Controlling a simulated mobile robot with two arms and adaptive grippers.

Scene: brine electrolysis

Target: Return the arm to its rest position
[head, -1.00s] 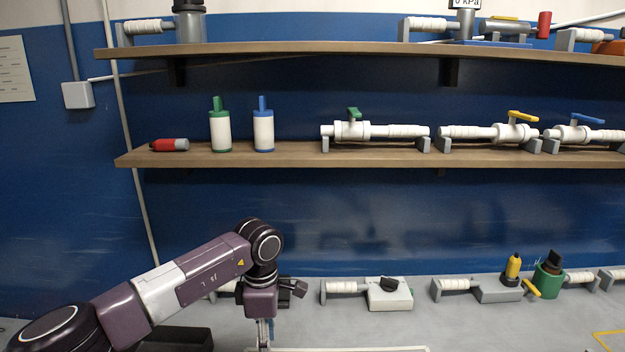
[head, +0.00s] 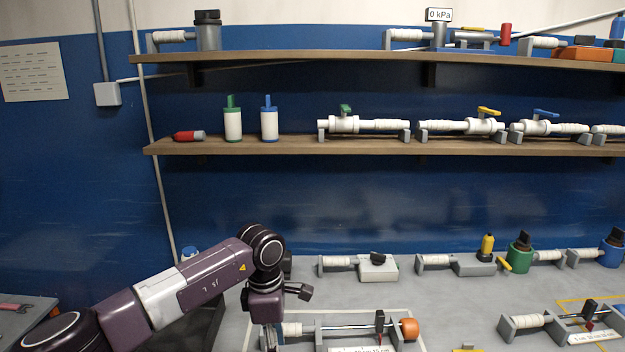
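My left arm (head: 190,285) comes in from the lower left, purple and white, bent down at its black-ringed joint. My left gripper (head: 270,338) points down at the bottom edge, over the left end of a white-outlined area on the grey bench (head: 450,300). Its fingertips are small and cut off, so I cannot tell whether it is open or shut or holds anything. My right arm and gripper are not in view.
A syringe-like device with an orange knob (head: 409,328) lies right of my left gripper. A grey unit with a black knob (head: 378,267) stands behind it. White valve pipes (head: 362,125) sit on the lower shelf (head: 290,147). A side table (head: 22,315) is at the left.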

